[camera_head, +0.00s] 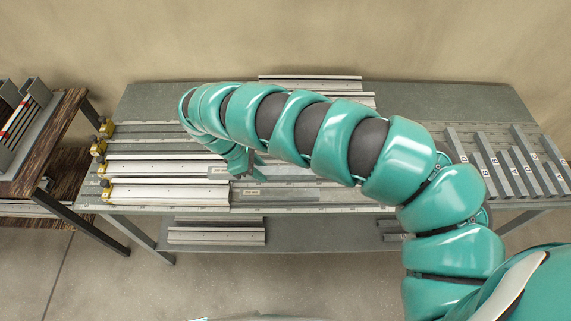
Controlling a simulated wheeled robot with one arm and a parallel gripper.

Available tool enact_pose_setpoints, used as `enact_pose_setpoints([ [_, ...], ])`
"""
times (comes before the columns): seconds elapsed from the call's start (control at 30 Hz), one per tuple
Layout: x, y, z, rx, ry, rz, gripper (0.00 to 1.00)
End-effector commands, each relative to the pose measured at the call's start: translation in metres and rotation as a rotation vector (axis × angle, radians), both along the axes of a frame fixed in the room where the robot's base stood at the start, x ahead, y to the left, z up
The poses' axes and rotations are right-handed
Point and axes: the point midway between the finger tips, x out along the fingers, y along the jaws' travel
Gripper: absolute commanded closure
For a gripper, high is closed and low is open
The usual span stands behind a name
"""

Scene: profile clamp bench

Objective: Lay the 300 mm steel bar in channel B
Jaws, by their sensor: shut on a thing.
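My gripper (250,173) is at the end of the teal arm, low over the middle of the bench. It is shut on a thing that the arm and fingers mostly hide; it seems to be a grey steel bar. Grey strips with small labels lie by the gripper, one label (218,170) to its left and one grey bar (290,197) just below it in the picture. The labels are too small to read. Channels run across the bench (150,103) from yellow clamps at the left. I cannot tell which channel is B, nor whether the held thing touches one.
Pale profiles (165,195) lie in the two front rows. Yellow clamps (106,190) stand at the left ends. Several labelled grey bars (495,175) lie at the right. More profiles (310,78) lie at the back and on the lower shelf (215,236).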

Motion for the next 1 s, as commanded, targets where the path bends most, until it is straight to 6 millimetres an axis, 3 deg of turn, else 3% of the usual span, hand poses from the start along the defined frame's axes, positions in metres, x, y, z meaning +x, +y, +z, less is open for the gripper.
enact_pose_setpoints([
  [0.03, 0.007, -0.004, -0.012, 0.003, -0.003, -0.003, 1.0],
  [0.57, 0.044, -0.033, -0.024, 0.0, -0.002, -0.003, 1.0],
  [1.0, 0.065, -0.051, -0.053, 0.0, 0.003, -0.003, 1.0],
])
